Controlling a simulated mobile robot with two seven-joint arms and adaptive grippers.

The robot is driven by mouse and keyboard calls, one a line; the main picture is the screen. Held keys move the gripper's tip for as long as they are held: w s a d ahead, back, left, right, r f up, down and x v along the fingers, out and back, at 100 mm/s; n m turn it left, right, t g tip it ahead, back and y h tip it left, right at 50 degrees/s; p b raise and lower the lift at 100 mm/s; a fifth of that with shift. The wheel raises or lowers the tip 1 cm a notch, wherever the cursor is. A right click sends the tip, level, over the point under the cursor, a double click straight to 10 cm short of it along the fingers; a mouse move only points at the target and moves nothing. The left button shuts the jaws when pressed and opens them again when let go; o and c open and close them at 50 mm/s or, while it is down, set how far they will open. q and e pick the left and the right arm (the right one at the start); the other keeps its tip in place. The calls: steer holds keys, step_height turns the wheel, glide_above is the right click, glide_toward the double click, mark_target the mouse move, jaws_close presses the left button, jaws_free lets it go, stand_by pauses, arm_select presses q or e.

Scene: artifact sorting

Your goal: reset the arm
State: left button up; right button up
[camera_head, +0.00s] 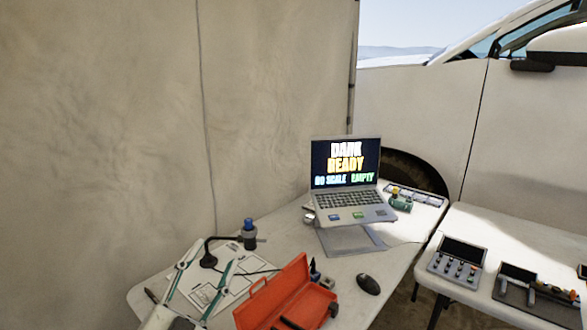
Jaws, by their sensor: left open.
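My left gripper (215,254) reaches in from the bottom left, over the near left part of the white table (150,290). The gripper is in front of white printed sheets (203,296) and left of an open orange toolbox (262,303). My right gripper is not in view.
A laptop (346,163) on a stand, a dark mouse (368,284) and a blue-topped device (249,234) on the table limit free room. A second table (500,228) at right holds control boxes (457,262). A tent wall (100,150) stands behind.

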arm_select(q)
steer(key=s+a+f+n+g+y, duration=0.3)
steer(key=a+f+y, duration=0.2)
steer(key=a+f, duration=0.25)
steer(key=s+a+f+n+g+y, duration=0.2)
steer(key=s+a+f+g+y, duration=0.15)
steer(key=a+f, duration=0.45)
steer(key=s+a+f+g+y, duration=0.1)
steer(key=s+a+f+g, duration=0.25)
steer(key=s+f, duration=0.35)
steer(key=s+a+f+g+y, duration=0.1)
steer(key=s+a+f+g, duration=0.1)
steer(key=s+f+g, duration=0.35)
steer(key=w+d+f+n+t+h, duration=0.1)
steer(key=d+f+t+h, duration=0.4)
steer(key=d+f, duration=0.9)
steer(key=shift+d+f+n+h, duration=0.15)
steer(key=shift+d+n+h, duration=0.45)
steer(key=shift+d+h, duration=0.55)
